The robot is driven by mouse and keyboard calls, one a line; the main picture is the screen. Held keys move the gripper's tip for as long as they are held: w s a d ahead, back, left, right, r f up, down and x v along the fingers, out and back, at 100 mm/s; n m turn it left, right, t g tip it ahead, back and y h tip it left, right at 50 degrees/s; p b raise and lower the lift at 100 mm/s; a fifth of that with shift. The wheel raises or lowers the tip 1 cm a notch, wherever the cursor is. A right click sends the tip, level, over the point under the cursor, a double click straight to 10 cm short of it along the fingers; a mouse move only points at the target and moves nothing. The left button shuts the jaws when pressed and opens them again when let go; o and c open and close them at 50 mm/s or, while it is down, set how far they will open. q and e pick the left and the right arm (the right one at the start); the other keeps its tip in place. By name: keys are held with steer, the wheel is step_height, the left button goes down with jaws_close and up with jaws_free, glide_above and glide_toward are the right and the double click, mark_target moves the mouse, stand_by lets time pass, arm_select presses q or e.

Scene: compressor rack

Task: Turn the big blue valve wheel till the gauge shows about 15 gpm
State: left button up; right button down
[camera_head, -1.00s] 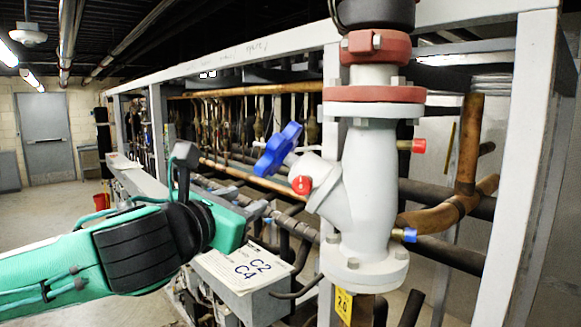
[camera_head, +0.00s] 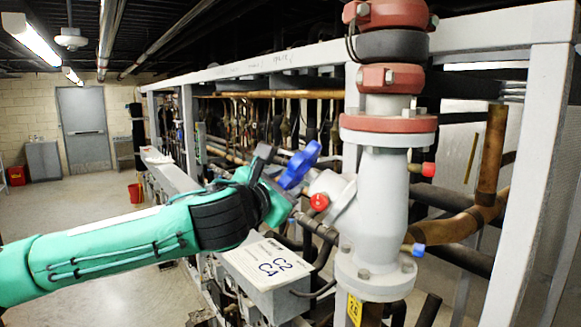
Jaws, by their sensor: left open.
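The big blue valve wheel (camera_head: 301,163) sits on the angled stem of a pale grey valve body (camera_head: 378,215) on the vertical pipe. My left gripper (camera_head: 279,172) is open just left of the wheel. One dark finger shows at the wheel's upper left, and the rest of the jaws is partly hidden by the wrist. I cannot tell whether a finger touches the wheel. No readable gauge shows. My right gripper is not in view.
A red cap (camera_head: 319,202) sits on the valve just below the wheel. A grey box labelled C2 C4 (camera_head: 268,268) lies under my left forearm. Frame posts and copper pipes (camera_head: 487,165) crowd the right side. Open floor lies at the left.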

arm_select(q)
steer(key=shift+w+d+r, duration=0.1)
steer(key=shift+w+d, duration=0.2)
steer(key=shift+w, duration=0.35)
steer(key=shift+w+d+p, duration=0.25)
steer(key=shift+w+p, duration=0.15)
steer(key=shift+w, duration=0.2)
steer(key=shift+c, duration=0.4)
jaws_close()
steer(key=shift+s+y, duration=0.1)
steer(key=shift+y, duration=0.3)
